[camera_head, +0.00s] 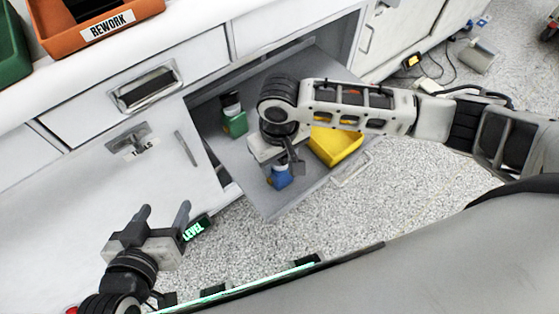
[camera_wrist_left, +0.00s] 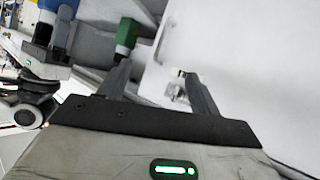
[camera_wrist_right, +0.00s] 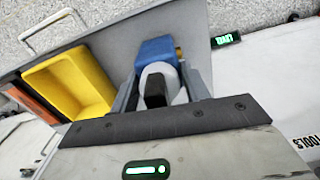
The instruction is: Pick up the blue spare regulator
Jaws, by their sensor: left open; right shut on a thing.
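The blue spare regulator (camera_head: 280,176) is in the pulled-out drawer, at the right gripper's fingers. In the right wrist view its blue body (camera_wrist_right: 157,52), with a pale round part and a black end, sits between the two fingers. My right gripper (camera_head: 290,160) reaches down into the drawer and is shut on the regulator. Whether the regulator touches the drawer floor I cannot tell. My left gripper (camera_head: 163,217) is open and empty, outside the drawer at the lower left. In the left wrist view its fingers (camera_wrist_left: 158,85) are spread apart.
The grey drawer (camera_head: 268,203) also holds a green bottle-like item (camera_head: 235,123) and a yellow bin (camera_head: 335,146). A black device with green "LEVEL" lettering (camera_head: 196,228) is near my left gripper. An orange REWORK bin (camera_head: 65,42) stands on the counter. Speckled floor lies in front.

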